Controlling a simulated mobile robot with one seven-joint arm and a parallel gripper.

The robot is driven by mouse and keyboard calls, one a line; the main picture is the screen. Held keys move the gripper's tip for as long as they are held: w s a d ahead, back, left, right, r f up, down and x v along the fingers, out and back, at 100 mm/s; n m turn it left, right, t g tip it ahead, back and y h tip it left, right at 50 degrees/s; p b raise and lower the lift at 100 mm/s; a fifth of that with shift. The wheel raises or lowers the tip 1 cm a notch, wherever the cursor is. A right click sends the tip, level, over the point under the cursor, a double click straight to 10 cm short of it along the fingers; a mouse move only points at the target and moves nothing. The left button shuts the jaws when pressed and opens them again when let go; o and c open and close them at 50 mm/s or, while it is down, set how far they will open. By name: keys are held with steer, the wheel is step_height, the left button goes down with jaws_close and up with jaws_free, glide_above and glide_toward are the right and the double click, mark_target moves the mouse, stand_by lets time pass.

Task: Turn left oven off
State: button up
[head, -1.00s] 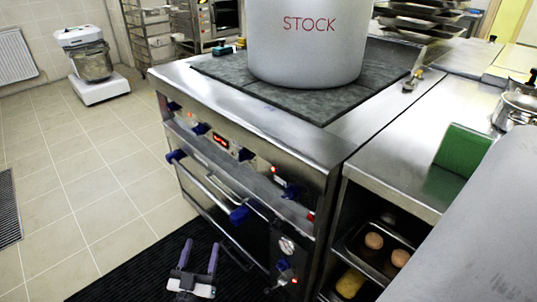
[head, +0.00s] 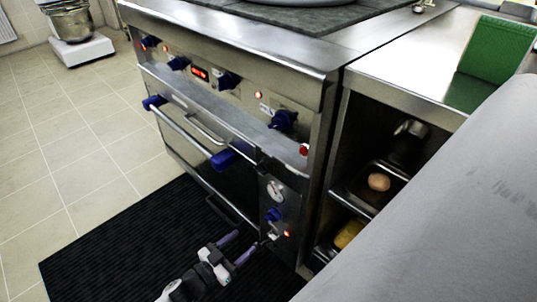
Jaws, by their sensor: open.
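The steel oven (head: 205,140) stands below the cooktop, its door closed and a long bar handle (head: 185,130) with blue ends across it. Several blue knobs line the upper panel, among them one at the right (head: 283,121). A red display (head: 200,73) glows there. On the narrow panel right of the door are a round dial (head: 276,191), a lower blue knob (head: 272,214) and a lit orange-red lamp (head: 288,233). My gripper (head: 247,240) is open and empty, its purple fingers pointing at the lower knob, just left of and below it. Contact cannot be told.
A black mat (head: 120,250) covers the floor before the oven. A steel counter (head: 410,75) with a green board (head: 497,50) stands at right, over shelves with trays (head: 352,195). A white-based machine (head: 75,50) is at the far left.

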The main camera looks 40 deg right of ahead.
mark_target(268, 220)
steer(key=d, duration=0.4)
steer(key=d+b, duration=0.1)
steer(key=d, duration=0.3)
steer(key=d+b, duration=0.1)
steer(key=d, duration=0.3)
steer(key=shift+w, duration=0.4)
steer(key=c, duration=1)
steer(key=shift+r+n+p, duration=0.15)
steer(key=shift+n+p, duration=0.15)
steer(key=shift+p, duration=0.1)
